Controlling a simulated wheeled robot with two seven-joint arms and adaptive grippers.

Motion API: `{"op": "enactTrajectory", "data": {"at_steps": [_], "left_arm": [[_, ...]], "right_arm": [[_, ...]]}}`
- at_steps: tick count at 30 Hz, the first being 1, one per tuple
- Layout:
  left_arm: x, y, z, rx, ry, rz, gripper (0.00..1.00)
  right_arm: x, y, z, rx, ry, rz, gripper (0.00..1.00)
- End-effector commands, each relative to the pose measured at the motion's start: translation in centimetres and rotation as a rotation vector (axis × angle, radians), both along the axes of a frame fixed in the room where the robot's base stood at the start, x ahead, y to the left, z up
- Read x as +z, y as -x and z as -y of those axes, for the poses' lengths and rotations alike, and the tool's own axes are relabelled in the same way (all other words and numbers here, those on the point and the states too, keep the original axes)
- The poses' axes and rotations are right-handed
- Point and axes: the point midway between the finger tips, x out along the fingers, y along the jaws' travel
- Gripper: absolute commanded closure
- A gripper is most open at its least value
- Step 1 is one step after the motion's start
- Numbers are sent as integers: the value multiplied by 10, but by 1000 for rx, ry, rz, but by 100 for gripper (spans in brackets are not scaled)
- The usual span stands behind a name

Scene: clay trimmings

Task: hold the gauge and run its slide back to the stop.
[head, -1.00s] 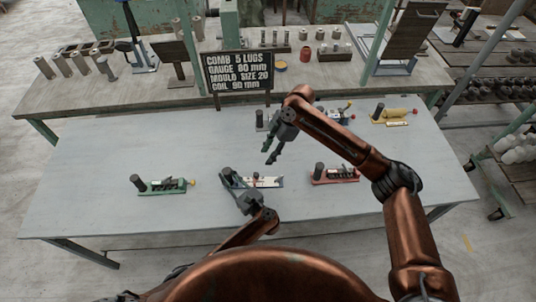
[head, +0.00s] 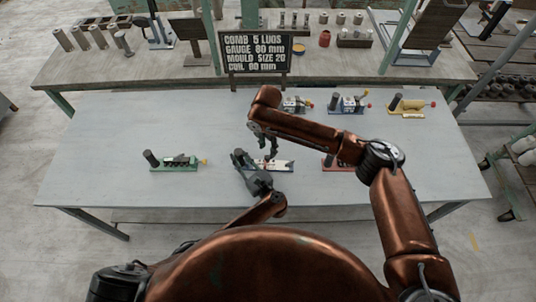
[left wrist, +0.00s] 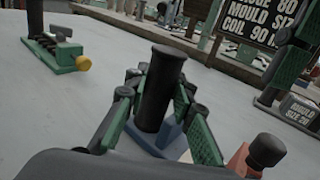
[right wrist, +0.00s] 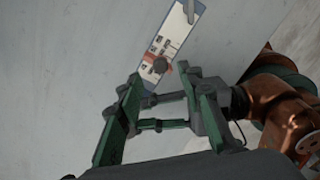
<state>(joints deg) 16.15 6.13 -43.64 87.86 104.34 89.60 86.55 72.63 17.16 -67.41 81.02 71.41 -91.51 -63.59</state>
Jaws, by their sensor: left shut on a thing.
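The gauge (head: 281,166) lies mid-table, with a blue base and pale scale strip. Its upright black post (left wrist: 158,92) stands between the green pads of my left gripper (left wrist: 160,105), which is shut on it. My left gripper (head: 240,158) hides the gauge's left end in the head view. A red slide with a dark knob (right wrist: 160,65) sits on the strip; the knob (left wrist: 267,150) also shows in the left wrist view. My right gripper (right wrist: 165,105) is open and empty above the gauge; it shows in the head view (head: 270,153), its tips near the slide.
A green fixture (head: 175,163) stands left and a red one (head: 338,163) right, partly behind my right arm. Blue (head: 348,106) and yellow (head: 410,107) fixtures stand at the back right. A sign (head: 255,52) stands behind. Bare table (head: 120,130) lies at the left.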

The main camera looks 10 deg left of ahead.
Motion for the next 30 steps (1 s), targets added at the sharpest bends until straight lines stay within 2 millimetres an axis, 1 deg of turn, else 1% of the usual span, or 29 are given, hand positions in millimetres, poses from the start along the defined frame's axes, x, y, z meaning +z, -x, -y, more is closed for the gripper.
{"op": "enactTrajectory", "data": {"at_steps": [1,4,6,10,14,21,30], "left_arm": [[0,0,0,0,0,0,100],[0,0,0,0,0,0,100],[0,0,0,0,0,0,100],[0,0,0,0,0,0,100],[0,0,0,0,0,0,100],[0,0,0,0,0,0,100],[0,0,0,0,0,0,100]], "right_arm": [[-10,1,0,0,1,-2,66],[-27,0,0,-2,0,-1,66],[-36,0,0,-2,1,-1,66],[-46,0,0,-2,0,0,66],[-51,0,0,-1,-1,1,66],[-51,0,0,-1,-1,0,66],[-51,0,0,-2,-1,0,86]]}}
